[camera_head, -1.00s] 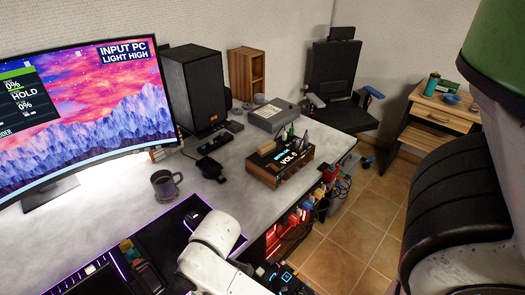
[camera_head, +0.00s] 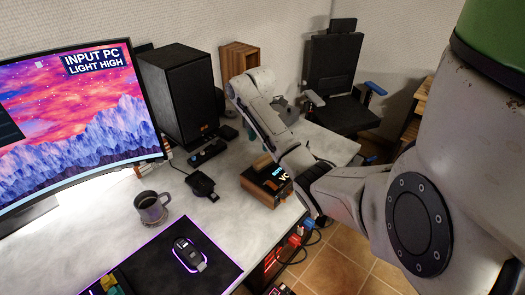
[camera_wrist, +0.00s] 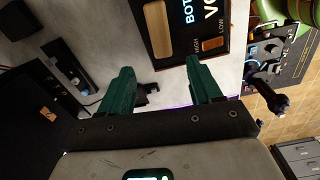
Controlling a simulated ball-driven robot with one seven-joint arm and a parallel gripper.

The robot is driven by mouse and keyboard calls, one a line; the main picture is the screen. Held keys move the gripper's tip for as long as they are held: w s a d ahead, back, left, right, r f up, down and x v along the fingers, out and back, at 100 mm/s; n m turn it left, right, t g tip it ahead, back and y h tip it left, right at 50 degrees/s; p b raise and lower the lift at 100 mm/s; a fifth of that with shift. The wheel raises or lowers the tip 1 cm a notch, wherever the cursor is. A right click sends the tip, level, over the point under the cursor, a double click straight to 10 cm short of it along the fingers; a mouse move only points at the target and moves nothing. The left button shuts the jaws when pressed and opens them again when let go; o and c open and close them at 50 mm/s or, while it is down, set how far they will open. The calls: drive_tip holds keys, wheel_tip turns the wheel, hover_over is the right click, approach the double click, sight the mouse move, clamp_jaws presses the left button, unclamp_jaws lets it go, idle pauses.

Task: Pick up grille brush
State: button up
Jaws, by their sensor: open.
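I cannot make out the grille brush for certain in either view. In the wrist view my gripper (camera_wrist: 168,78) is open, with its two dark green fingers apart and nothing seen held. A small dark object (camera_wrist: 148,92) shows between and beyond the fingers, too unclear to name. My gripper itself is not clearly visible in the head view.
A monitor (camera_head: 80,110) stands at left. A black chair (camera_head: 333,72) is behind the desk.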

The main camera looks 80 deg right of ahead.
hover_over(263, 159)
drive_tip(key=f, duration=0.4)
drive_tip(key=shift+w+d+f, duration=0.1)
drive_tip(key=shift+d+f, duration=0.1)
drive_tip(key=shift+d, duration=0.1)
drive_tip(key=shift+a+f+p, duration=0.2)
drive_tip(key=shift+f+p, duration=0.15)
drive_tip(key=shift+f, duration=2.75)
drive_tip(key=shift+f, duration=0.2)
drive_tip(key=c, duration=1.1)
